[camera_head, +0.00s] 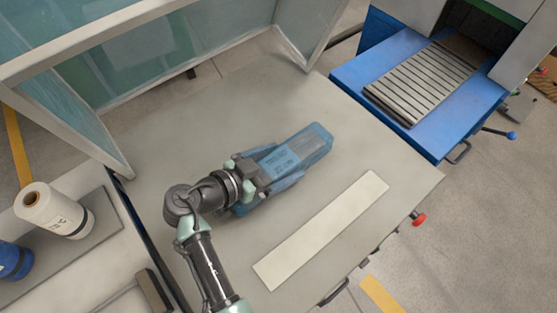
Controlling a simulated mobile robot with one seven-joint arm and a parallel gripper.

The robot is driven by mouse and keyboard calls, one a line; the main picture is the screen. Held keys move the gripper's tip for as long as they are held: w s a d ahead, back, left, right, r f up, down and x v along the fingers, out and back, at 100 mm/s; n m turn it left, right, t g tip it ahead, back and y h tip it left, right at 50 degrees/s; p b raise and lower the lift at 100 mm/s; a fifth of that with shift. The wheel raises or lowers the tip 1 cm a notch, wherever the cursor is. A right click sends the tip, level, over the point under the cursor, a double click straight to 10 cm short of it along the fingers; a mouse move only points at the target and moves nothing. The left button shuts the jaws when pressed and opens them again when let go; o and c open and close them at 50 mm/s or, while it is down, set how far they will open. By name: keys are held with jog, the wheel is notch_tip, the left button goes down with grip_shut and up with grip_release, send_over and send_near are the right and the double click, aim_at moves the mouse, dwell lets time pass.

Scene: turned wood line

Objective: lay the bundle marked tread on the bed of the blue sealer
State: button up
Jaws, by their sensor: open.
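A long bundle in blue wrap (312,148) lies on the grey table; a pale label with small print on its top is too small to read, so I cannot tell whether it says tread. My gripper (268,180) is over the near end of this bundle, its body covering part of it. The jaws are open; I cannot tell whether they touch the wrap. The blue sealer (370,60) stands at the upper right, and its slatted bed (422,82) is bare.
A long pale board (322,230) lies on the grey table (170,130) in front of the bundle. A glass-panelled frame (180,55) borders the back left. A white roll (52,210) and a blue roll (12,262) stand at the left. A red knob (419,219) juts from the table's right edge.

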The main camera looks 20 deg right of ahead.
jog(key=shift+r, duration=0.1)
jog(key=b+v, duration=0.2)
jog(key=v, duration=1)
jog(key=shift+s, duration=0.1)
